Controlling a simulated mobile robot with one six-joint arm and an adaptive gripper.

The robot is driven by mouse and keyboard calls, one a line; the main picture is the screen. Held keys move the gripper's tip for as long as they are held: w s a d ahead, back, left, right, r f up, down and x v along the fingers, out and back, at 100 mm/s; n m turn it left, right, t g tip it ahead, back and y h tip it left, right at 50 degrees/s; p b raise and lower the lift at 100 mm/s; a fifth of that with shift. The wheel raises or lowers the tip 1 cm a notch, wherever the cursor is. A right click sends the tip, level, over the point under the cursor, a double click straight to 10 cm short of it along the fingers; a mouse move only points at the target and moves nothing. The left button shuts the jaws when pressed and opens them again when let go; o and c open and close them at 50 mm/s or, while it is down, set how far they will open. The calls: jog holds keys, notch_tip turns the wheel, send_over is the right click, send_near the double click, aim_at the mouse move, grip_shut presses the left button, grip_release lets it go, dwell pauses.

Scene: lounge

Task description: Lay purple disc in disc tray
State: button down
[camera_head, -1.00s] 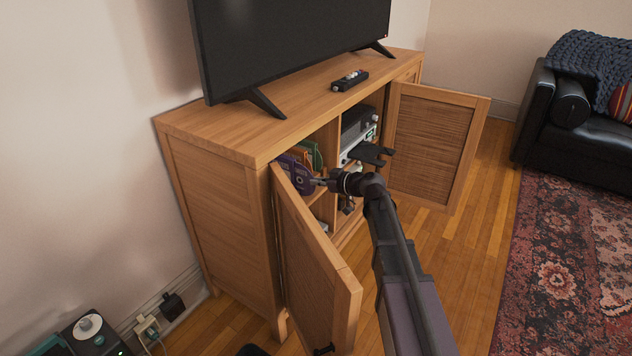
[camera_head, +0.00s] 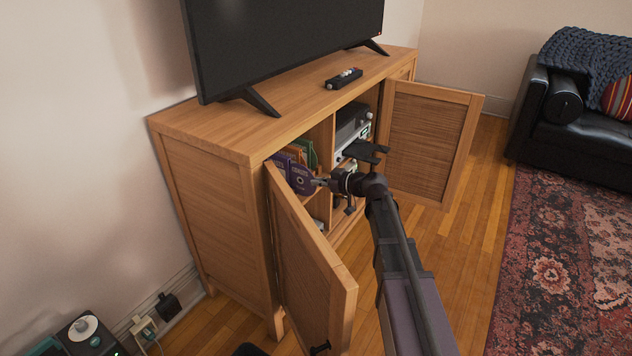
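The purple disc (camera_head: 302,181) shows upright, its face toward the camera, at the front of the left compartment of the wooden cabinet. My gripper (camera_head: 318,182) points left and is shut on the disc's right edge; its fingertips are small in this view. A dark flat plate (camera_head: 362,151), which looks like the disc tray, sticks out in front of the right compartment, just above and right of my wrist. It looks empty. I cannot see clearly how it joins the player behind it.
Thin cases (camera_head: 309,151) stand in the left compartment behind the disc. A grey device (camera_head: 351,121) sits in the right compartment. The left door (camera_head: 310,265) and right door (camera_head: 430,140) stand open on either side of my arm. A TV (camera_head: 285,45) and remote (camera_head: 344,79) are on top.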

jog(key=shift+s+d, duration=0.65)
jog(key=shift+d, duration=0.3)
jog(key=shift+s+d, duration=0.6)
jog(key=shift+d, duration=0.3)
dwell(1.0)
notch_tip(320, 180, up, 7)
jog(key=p, duration=0.6)
jog(key=shift+f+p, duration=0.2)
jog(key=shift+p, duration=0.15)
jog(key=shift+s, duration=0.1)
